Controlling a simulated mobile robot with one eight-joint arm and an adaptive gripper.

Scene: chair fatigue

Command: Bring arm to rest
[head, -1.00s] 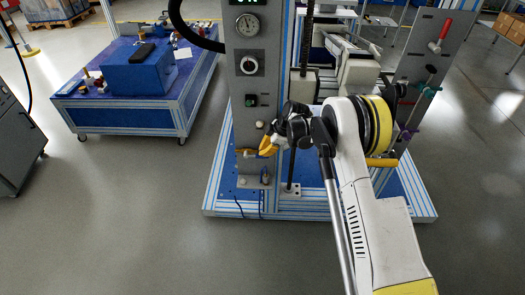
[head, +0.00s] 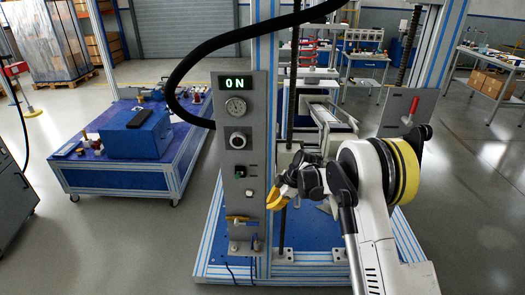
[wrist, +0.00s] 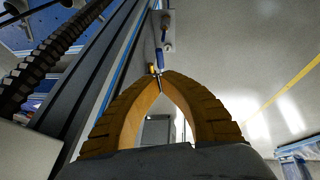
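My arm reaches up from the bottom right in the head view and ends in my gripper (head: 274,200) with yellow fingers. My gripper is just right of the lower part of the grey control panel (head: 238,150), seemingly in front of the machine frame; its distance from the panel is hard to tell. In the wrist view the two ridged fingers (wrist: 161,80) meet at their tips, with nothing seen held between them.
The machine's blue-and-silver base (head: 225,275) lies below my gripper. A black hose (head: 190,55) arcs over the panel. A blue workbench (head: 115,180) stands at the left. A grey cabinet (head: 15,190) is at the far left. Open floor lies between workbench and machine.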

